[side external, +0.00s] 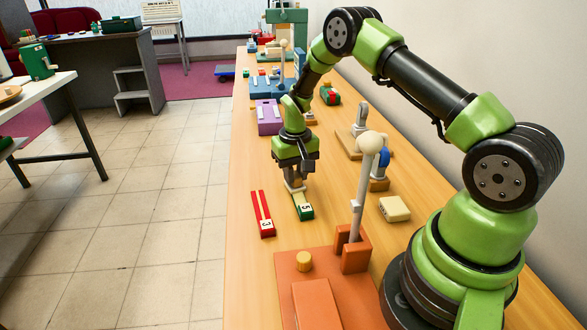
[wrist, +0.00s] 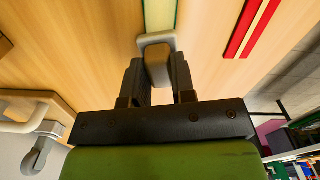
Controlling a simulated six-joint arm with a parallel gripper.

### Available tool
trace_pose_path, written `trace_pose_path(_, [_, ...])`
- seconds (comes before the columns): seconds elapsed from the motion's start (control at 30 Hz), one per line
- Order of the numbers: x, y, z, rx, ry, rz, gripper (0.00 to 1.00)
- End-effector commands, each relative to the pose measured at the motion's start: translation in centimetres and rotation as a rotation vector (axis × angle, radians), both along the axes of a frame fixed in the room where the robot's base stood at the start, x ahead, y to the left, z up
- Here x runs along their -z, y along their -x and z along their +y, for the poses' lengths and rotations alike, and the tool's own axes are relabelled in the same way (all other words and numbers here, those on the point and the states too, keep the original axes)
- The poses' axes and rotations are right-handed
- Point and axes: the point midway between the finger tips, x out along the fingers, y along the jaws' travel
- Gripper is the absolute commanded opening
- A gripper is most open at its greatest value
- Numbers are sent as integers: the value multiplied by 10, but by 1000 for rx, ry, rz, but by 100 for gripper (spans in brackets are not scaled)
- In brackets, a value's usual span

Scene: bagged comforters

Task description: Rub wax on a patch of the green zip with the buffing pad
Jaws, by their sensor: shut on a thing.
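The green zip (side external: 303,207) lies flat on the wooden bench, a strip with a pale middle and a green end block marked 5. In the wrist view a pale strip with green edges (wrist: 161,14) shows at the top. My gripper (side external: 294,175) is shut on a light grey pad (side external: 296,187), which looks like the buffing pad. In the wrist view the pad (wrist: 157,62) sits between the two dark fingers. Its wide end is over the near part of the strip and seems to touch it. The contact face is hidden.
A red zip (side external: 263,215) lies just left of the green one, with a clear gap. A cream block (side external: 394,208) is to the right. An orange lever press (side external: 316,295) stands in front. Purple and blue units (side external: 268,117) stand farther back along the bench.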

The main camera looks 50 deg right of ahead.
Motion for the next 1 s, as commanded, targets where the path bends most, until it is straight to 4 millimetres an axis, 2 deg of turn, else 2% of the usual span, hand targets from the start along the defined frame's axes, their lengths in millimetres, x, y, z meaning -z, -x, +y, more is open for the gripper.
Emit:
trace_pose_path(0.63, [0, 30, 25, 0, -2, 3, 0])
trace_pose_path(1.0, [0, 32, 27, 1, -1, 2, 0])
